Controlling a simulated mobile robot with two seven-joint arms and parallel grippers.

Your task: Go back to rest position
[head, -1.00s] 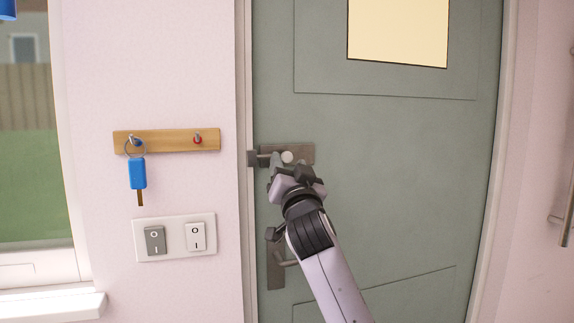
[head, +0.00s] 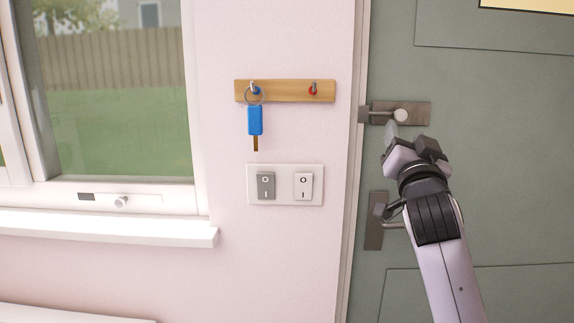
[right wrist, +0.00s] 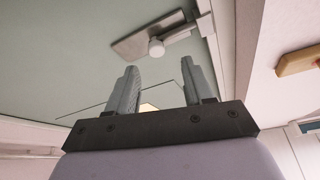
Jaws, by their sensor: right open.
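My right gripper (head: 408,140) is in front of the grey-green door (head: 480,160), just below the metal bolt latch (head: 410,113) with its round knob. In the right wrist view its two fingers (right wrist: 158,85) stand apart with nothing between them. The bolt latch (right wrist: 160,40) is beyond the fingertips there, apart from them. My right arm reaches up from the lower right in the head view. My left gripper does not show.
A lower door handle (head: 376,220) is beside my right wrist. A wooden key rack (head: 285,91) with a blue key (head: 255,120) hangs on the pink wall above a switch plate (head: 285,197). A window (head: 115,100) with a white sill (head: 110,228) is at left.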

